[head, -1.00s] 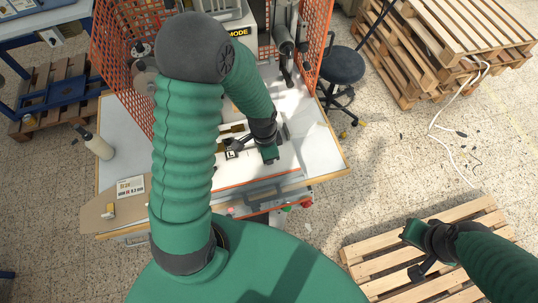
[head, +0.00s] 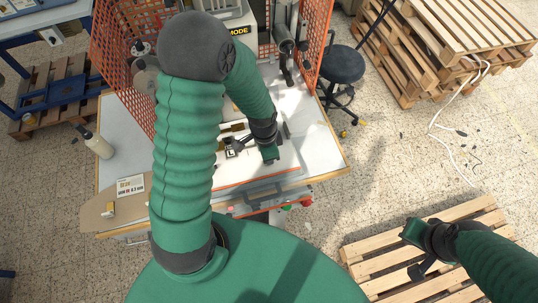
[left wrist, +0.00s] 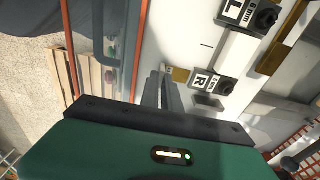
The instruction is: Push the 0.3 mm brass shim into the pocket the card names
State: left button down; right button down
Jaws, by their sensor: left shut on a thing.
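My left gripper (head: 234,146) is over the white work surface, reaching down beside the small labelled blocks. In the left wrist view its narrow dark fingers (left wrist: 166,88) are shut, with their tips beside a small brass-coloured piece (left wrist: 180,75), which looks like the shim. That piece lies close to the block marked R (left wrist: 200,82); whether it is inside a pocket I cannot tell. My right gripper (head: 414,254) hangs over a pallet, away from the table.
An orange mesh guard (head: 122,60) and the press stand around the back of the table. A spray bottle (head: 98,144) stands at the left edge. A longer brass bar (left wrist: 284,38) lies right of the blocks. A black stool (head: 342,66) is right of the table.

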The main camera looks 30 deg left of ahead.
pick_arm(q)
jog(key=shift+f, duration=0.15)
jog(key=c, duration=1.5)
grip_release()
notch_tip(320, 180, up, 17)
jog(key=b, duration=0.1)
jog(key=shift+s+a+b, duration=0.3)
jog(key=shift+s+a, duration=0.05)
jog(key=shift+a, duration=0.05)
jog(key=shift+f, duration=0.15)
jog(key=shift+s, duration=0.15)
